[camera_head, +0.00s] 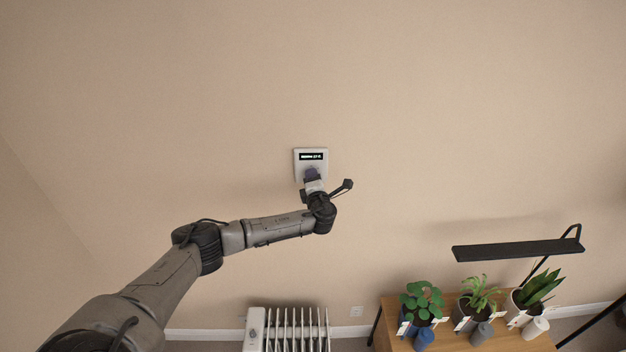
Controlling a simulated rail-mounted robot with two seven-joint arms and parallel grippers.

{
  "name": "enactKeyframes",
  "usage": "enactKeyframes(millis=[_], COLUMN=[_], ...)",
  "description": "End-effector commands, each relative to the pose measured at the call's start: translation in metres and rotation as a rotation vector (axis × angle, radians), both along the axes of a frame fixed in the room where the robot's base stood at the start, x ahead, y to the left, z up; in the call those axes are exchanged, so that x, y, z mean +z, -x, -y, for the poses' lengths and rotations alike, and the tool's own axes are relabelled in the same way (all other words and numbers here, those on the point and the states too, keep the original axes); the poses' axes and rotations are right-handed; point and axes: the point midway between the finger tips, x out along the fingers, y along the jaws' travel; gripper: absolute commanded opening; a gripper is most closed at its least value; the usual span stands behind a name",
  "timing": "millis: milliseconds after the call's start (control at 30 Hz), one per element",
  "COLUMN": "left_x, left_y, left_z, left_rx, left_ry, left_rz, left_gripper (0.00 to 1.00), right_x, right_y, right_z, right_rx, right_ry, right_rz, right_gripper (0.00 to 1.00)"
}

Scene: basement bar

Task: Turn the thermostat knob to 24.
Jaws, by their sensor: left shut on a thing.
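The thermostat (298,165) is a small pale square unit on the beige wall, near the middle of the head view. A dark display (311,156) with light characters sits in its upper part; the characters are too small to read with certainty. My left gripper (312,174) reaches up to the lower part of the thermostat and is shut on the knob. The knob is mostly hidden by the gripper, so its angle cannot be told. My right gripper is not in view.
A white radiator (288,330) stands below by the wall. A wooden table (392,312) at lower right holds several potted plants (422,301) under a black lamp (517,250). The wall around the thermostat is bare.

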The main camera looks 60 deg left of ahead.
Motion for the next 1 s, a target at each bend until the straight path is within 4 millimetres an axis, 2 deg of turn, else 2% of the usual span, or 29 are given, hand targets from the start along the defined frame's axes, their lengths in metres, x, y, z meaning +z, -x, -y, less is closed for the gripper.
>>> enactKeyframes(millis=[267,300,567,833,1000], left_x=[-0.001,-0.001,0.000,0.000,-0.003], left_y=[0.001,0.000,0.000,0.000,0.006], left_z=[-0.001,-0.001,0.000,0.001,0.014], left_rx=[0.001,0.001,0.000,-0.001,-0.004], left_ry=[-0.001,-0.001,-0.001,-0.001,0.000], left_rz=[-0.004,-0.004,-0.002,-0.001,-0.001], left_gripper=[0.11,0.35,0.60,0.60,0.60], right_x=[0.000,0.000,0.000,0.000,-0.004], right_y=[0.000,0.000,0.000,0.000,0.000], right_z=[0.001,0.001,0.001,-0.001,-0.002], right_rx=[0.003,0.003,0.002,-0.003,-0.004], right_ry=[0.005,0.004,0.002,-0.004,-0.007], right_rz=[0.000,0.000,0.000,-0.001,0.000], right_gripper=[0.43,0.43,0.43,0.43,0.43])
